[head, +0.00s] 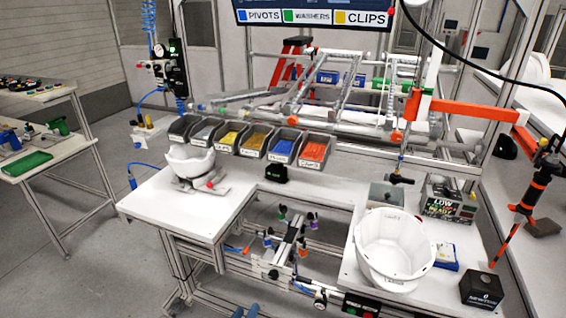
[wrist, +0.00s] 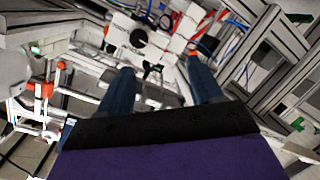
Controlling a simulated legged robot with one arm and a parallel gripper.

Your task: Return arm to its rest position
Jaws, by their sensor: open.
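My gripper (wrist: 159,75) shows in the wrist view as two blue fingers spread apart, with nothing between them. In the head view only its blue tips (head: 245,311) show, at the bottom edge, in front of the workbench (head: 180,215). The rest of my arm is out of the head view. The wrist view is tilted and shows frame bars and white surfaces beyond the fingers. A white helmet shell (head: 395,245) sits on the right part of the bench. Another white shell (head: 190,160) sits on a holder at the left part. My gripper is apart from both shells.
A row of small part bins (head: 254,140) lines the back of the bench. An orange jointed arm (head: 470,108) with a hanging tool (head: 533,190) stands at the right. A side table (head: 40,155) is at far left. Grey floor (head: 90,270) is open at lower left.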

